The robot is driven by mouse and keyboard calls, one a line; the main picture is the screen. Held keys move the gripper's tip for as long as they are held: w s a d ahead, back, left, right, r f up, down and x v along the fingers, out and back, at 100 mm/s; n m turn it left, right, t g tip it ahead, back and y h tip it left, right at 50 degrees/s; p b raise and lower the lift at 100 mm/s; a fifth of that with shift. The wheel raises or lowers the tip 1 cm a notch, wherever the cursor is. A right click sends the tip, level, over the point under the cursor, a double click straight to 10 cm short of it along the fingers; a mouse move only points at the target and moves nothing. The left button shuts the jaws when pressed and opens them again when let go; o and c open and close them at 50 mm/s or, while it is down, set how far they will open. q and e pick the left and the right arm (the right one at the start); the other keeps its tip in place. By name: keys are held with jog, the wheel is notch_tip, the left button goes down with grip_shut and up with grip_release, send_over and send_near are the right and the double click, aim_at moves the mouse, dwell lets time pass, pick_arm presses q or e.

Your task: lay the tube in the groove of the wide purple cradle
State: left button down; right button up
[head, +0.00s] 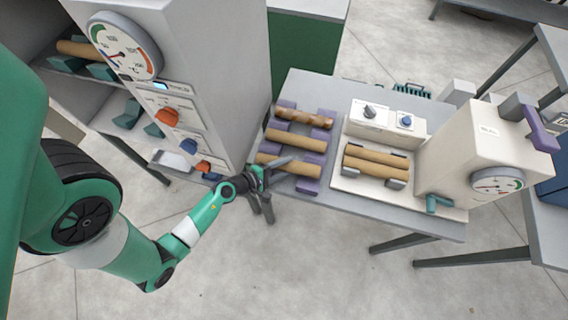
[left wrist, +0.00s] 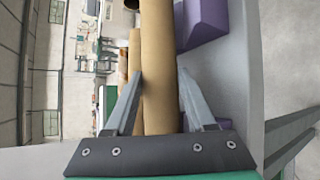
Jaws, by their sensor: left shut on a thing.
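The tan tube (head: 306,170) lies across the front of the wide purple cradle (head: 308,186) on the table. In the left wrist view the tube (left wrist: 158,60) runs lengthwise between my two fingers, with a purple block of the cradle (left wrist: 205,22) beside it. My left gripper (head: 279,168) is shut on the tube near its left end. The fingers hide part of the tube and cradle. I cannot tell whether the tube touches the groove or is just above it. My right gripper is not in view.
Behind it lie another tan tube (head: 296,140) and a spiral-marked brown tube (head: 304,117) on purple supports. To the right, a cream machine (head: 362,184) holds two tan tubes. A cabinet with a gauge (head: 125,45) stands left, close to my arm.

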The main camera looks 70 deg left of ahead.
pick_arm(q)
jog(key=shift+c, duration=0.8)
grip_release()
jog(key=v, duration=1.1)
jog(key=shift+s+r, duration=0.25)
